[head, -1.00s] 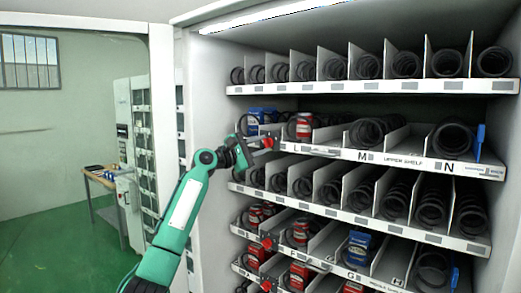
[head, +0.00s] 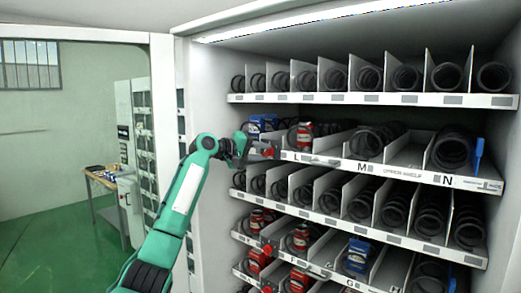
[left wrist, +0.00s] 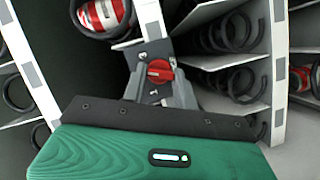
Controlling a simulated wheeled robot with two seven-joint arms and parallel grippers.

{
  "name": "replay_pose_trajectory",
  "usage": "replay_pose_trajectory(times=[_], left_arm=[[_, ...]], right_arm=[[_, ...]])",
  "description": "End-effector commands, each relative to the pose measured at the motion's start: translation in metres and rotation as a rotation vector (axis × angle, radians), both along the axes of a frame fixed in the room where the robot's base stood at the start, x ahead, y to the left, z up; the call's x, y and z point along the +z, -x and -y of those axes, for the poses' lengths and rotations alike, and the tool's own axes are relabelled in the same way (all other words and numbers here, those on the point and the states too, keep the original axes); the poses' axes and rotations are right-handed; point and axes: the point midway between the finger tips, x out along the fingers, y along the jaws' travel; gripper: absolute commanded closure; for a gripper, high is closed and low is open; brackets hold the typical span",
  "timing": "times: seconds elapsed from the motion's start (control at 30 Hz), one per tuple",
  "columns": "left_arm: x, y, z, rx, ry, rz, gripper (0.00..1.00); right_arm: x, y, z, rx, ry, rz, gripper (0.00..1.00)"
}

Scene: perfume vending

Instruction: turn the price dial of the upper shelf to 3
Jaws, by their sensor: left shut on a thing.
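The price dial of the upper shelf is a small red knob (left wrist: 159,71) on a grey plate with small number marks around it, in the left wrist view. It also shows in the head view (head: 268,152) at the left end of the upper shelf's white rail (head: 400,170). My left gripper (left wrist: 160,74) is shut on the dial, with a grey finger on each side of it. In the head view my left gripper (head: 250,147) reaches the rail from the left. My right gripper is not in view. I cannot read which number the dial points to.
A red can (head: 305,135) and a blue box (head: 258,125) stand in coils on the upper shelf. Another dial (head: 266,248) is on a lower rail. A blue tag (head: 478,152) is at the right. The cabinet's left wall (head: 212,100) is close to my arm.

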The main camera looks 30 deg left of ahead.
Motion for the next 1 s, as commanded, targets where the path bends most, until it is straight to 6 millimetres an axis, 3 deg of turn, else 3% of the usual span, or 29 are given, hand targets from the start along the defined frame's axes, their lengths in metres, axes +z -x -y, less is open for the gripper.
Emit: replay_pose_trajectory(times=[0.5, 1.0], left_arm=[[0.003, 0.000, 0.003, -0.003, -0.448, 0.032, 0.93], [0.001, 0.000, 0.004, -0.003, -0.631, 0.044, 0.93]], right_arm=[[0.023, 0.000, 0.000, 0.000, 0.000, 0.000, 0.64], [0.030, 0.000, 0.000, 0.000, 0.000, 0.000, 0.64]])
